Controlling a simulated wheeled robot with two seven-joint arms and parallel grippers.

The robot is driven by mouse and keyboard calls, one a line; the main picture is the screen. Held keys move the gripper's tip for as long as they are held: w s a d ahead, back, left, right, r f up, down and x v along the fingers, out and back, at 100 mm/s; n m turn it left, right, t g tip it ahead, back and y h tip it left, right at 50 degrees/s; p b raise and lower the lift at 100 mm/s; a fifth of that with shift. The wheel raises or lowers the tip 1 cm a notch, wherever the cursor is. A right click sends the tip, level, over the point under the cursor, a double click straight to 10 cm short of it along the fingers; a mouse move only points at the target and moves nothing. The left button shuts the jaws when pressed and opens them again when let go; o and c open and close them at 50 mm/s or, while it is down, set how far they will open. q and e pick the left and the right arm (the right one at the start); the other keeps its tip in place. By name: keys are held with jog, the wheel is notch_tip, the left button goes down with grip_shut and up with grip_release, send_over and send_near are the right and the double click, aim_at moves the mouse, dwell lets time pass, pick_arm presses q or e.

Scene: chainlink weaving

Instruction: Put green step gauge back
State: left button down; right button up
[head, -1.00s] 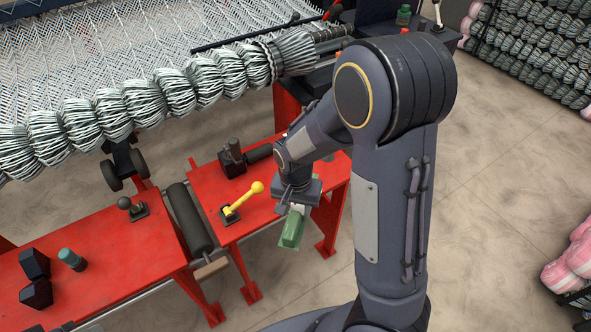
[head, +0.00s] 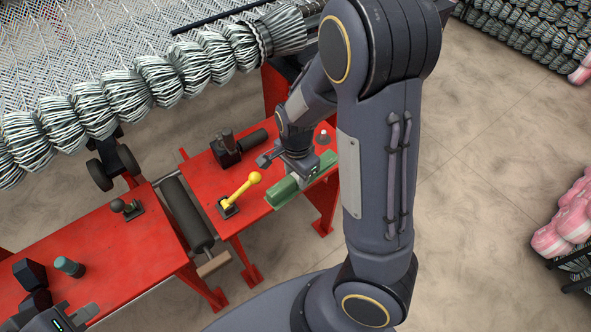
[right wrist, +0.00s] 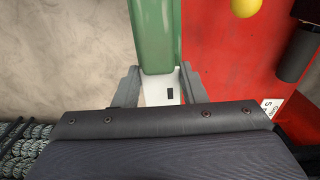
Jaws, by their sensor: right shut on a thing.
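The green step gauge (head: 284,192) is a long green block with a white section. It lies lengthwise along the front edge of the right red table, on it or just above it; I cannot tell which. My right gripper (head: 301,176) points down and is shut on it. In the right wrist view the gauge (right wrist: 156,35) runs away from the jaws, and the fingers (right wrist: 159,80) flank its white part. My left gripper (head: 72,318) shows only partly at the bottom left, over the left red table; its jaws are not clear.
A yellow-handled lever (head: 243,188) stands close left of the gauge. A dark block-like fixture (head: 228,149) is behind it, and a small white-and-red button (head: 324,138) is to the right. A dark roller (head: 187,213) lies between the tables. A teal-topped cylinder (head: 69,267) stands on the left table.

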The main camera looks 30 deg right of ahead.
jog(key=w+d+f, duration=0.1)
jog(key=w+f, duration=0.1)
jog(key=w+d+f, duration=0.1)
jog(key=w+f, duration=0.1)
jog(key=w, duration=0.1)
jog(key=w+d+f, duration=0.1)
jog(key=w+f, duration=0.1)
jog(key=f, duration=0.1)
jog(key=shift+w+d, duration=0.2)
jog(key=shift+d, duration=0.1)
jog(key=f, duration=0.3)
jog(key=shift+w+d, duration=0.1)
jog(key=shift+w, duration=0.25)
jog(key=shift+f, duration=0.15)
jog(key=shift+f, duration=0.25)
jog(key=o, duration=1)
